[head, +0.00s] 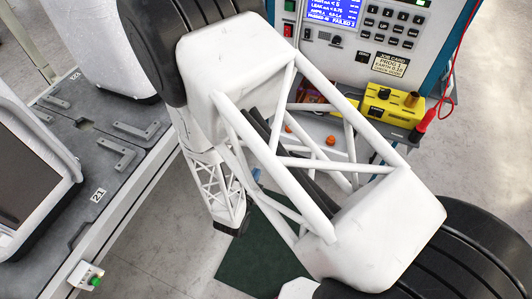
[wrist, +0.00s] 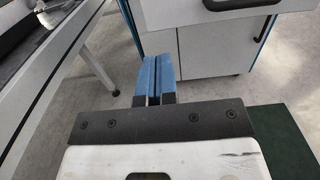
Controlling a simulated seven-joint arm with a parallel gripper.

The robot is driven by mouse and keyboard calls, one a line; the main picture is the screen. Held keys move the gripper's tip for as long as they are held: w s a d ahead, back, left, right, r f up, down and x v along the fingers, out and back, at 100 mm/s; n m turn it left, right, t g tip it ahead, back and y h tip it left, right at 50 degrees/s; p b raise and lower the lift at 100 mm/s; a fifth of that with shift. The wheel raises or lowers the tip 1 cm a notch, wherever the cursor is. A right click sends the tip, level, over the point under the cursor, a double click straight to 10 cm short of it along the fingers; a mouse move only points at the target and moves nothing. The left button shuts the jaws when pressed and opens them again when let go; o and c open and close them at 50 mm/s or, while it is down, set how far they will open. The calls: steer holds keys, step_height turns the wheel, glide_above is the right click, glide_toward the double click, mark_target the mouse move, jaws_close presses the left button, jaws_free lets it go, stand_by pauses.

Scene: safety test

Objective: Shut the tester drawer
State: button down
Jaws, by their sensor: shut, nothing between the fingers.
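The tester (head: 350,40) stands at the upper right in the head view, with a lit screen and keypad. In the wrist view its cabinet shows a pale front panel (wrist: 205,14) with a black handle (wrist: 238,11), which looks like the drawer front. How far the drawer is out I cannot tell. My gripper (wrist: 157,58) has its blue fingers together, with nothing between them. In this view it is left of the handle, with its tips over the cabinet's lower left part; contact cannot be told. My arm hides much of the tester's lower front in the head view.
A yellow device (head: 392,106) and a red probe (head: 421,127) with its cable are at the tester's front. Small orange pieces (head: 330,140) show through my arm's lattice. A grey bench (head: 60,215) runs along the left. A green mat (head: 245,250) lies on the floor.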

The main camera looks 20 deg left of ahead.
steer(key=shift+w, duration=0.1)
steer(key=w, duration=1.3)
steer(key=shift+w, duration=0.4)
steer(key=shift+w, duration=0.1)
steer(key=w, duration=1.4)
steer(key=shift+w, duration=0.25)
steer(key=shift+w+r, duration=0.1)
steer(key=shift+w, duration=0.4)
steer(key=shift+w, duration=0.1)
steer(key=s, duration=1.5)
